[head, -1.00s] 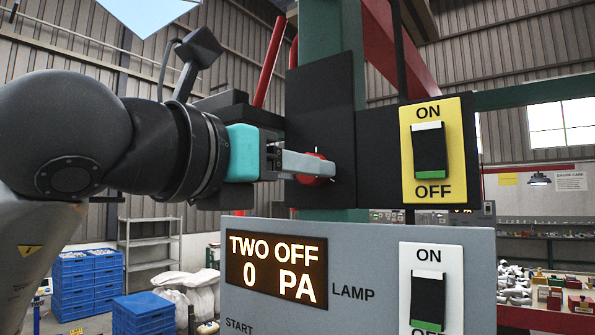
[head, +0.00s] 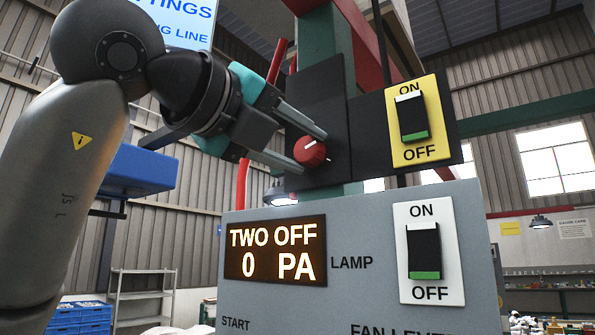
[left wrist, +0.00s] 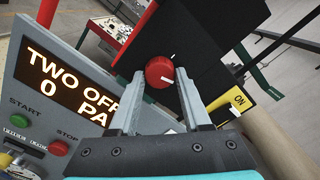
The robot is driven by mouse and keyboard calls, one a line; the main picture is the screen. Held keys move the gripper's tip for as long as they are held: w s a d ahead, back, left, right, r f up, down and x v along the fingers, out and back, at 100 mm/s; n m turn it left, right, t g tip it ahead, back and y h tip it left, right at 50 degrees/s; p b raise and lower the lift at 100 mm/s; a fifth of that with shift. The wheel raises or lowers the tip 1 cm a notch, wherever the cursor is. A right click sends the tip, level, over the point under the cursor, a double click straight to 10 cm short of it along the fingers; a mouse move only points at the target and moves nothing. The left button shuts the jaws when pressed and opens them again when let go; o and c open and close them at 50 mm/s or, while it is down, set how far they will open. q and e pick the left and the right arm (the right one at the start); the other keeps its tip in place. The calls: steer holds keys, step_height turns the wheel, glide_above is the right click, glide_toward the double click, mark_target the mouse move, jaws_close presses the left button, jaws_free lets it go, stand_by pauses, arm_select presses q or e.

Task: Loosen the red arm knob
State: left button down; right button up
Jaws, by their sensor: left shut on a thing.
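The red arm knob (head: 311,152), round with a white mark, sits on a black plate (head: 318,88) on a green post, above the grey control panel. My left gripper (head: 309,149) is shut on the knob, with one finger at its upper side and one at its lower side. In the left wrist view the same knob (left wrist: 160,72) shows between the two fingertips, its white mark pointing to the lower right. My right gripper is not in view.
The grey panel (head: 375,265) stands just below, with a display reading TWO OFF 0 PA (head: 274,251) and a white-plated ON/OFF switch (head: 426,252). A yellow-plated ON/OFF switch (head: 415,118) is right of the knob.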

arm_select(q)
steer(key=n+b, duration=0.3)
steer(key=n, duration=0.1)
steer(key=shift+n, duration=0.3)
steer(key=shift+r+n+b, duration=0.1)
steer(key=shift+n+b, duration=1.4)
steer(key=shift+n, duration=0.5)
steer(key=shift+r, duration=0.1)
steer(key=shift+c, duration=1.8)
jaws_free()
steer(key=shift+s+a, duration=0.1)
steer(key=b+v, duration=0.3)
steer(key=v, duration=1.2)
